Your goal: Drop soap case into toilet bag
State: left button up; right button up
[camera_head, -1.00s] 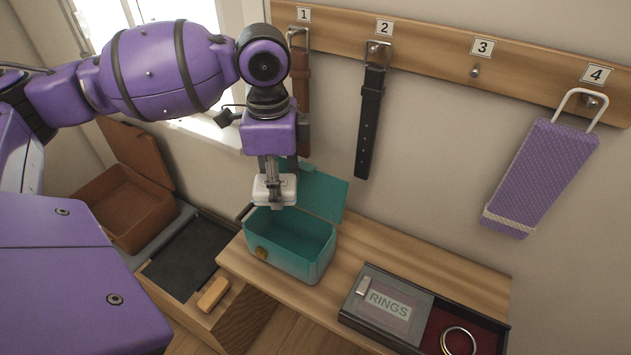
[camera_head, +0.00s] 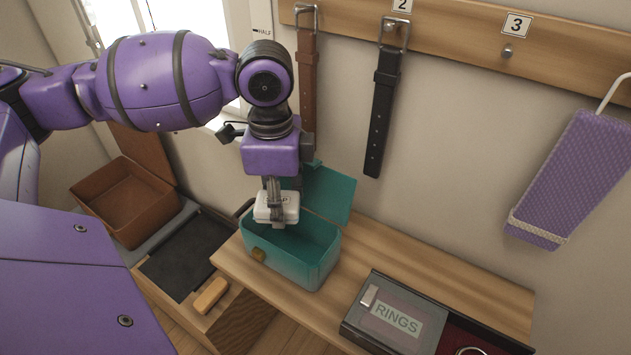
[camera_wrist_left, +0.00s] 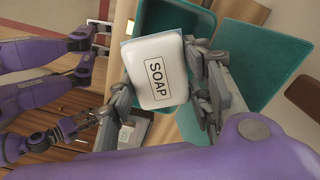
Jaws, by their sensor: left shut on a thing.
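The white soap case (camera_head: 264,211), labelled SOAP, is held in my left gripper (camera_head: 278,224), which is shut on it. The case hangs over the back left part of the teal toilet bag (camera_head: 290,267), close to its opening. The bag stands open on the wooden shelf, its lid tipped back against the wall side. In the left wrist view the soap case (camera_wrist_left: 152,97) sits between both fingers, with the teal interior (camera_wrist_left: 172,18) beyond it. A second gripper, seemingly my right (camera_wrist_left: 85,48), shows at the upper left there; its opening is unclear.
A brown open case (camera_head: 121,205) stands at the left. A dark tray (camera_head: 186,258) and an orange-tan block (camera_head: 210,294) lie nearer. A RINGS box (camera_head: 395,318) is right of the bag.

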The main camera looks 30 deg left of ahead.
pick_arm(q)
jog(key=o, duration=1.3)
jog(key=shift+c, duration=0.2)
jog(key=shift+r, duration=0.1)
notch_tip(320, 180, up, 12)
pick_arm(e)
jog(key=shift+s+d+f, duration=0.1)
jog(key=shift+s+f, duration=0.1)
jog(key=shift+s, duration=0.2)
